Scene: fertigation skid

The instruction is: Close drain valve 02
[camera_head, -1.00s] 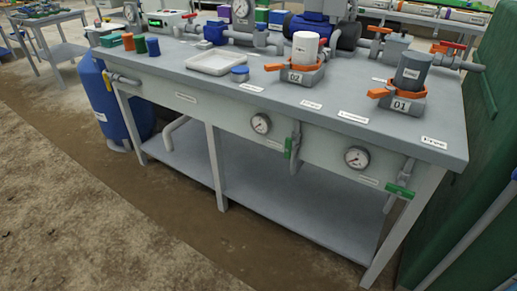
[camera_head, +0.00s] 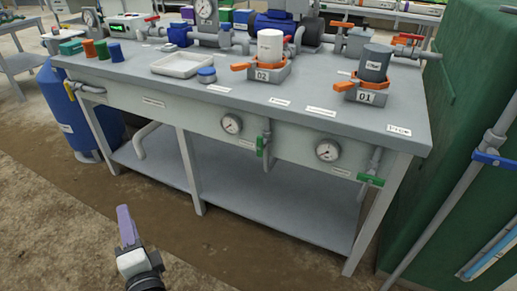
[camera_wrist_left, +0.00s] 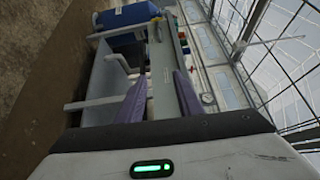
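Filter unit 02, with a white cup (camera_head: 270,48) and orange handles, stands on the grey bench. Below it on the front panel is a grey drain pipe with a green valve handle (camera_head: 261,147) that stands upright, in line with the pipe. A second green handle (camera_head: 371,180), below unit 01, lies crosswise to its pipe. My left gripper (camera_head: 124,220) is low in front of the bench, well left of both drain handles. In the left wrist view its purple fingers (camera_wrist_left: 160,84) are apart with nothing between them. My right gripper is not in view.
The grey bench (camera_head: 215,95) has a lower shelf and legs. Two gauges (camera_head: 231,124) sit on its front panel beside the drain pipes. A blue tank (camera_head: 75,115) stands left, a green body (camera_head: 455,130) right. The floor in front is clear.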

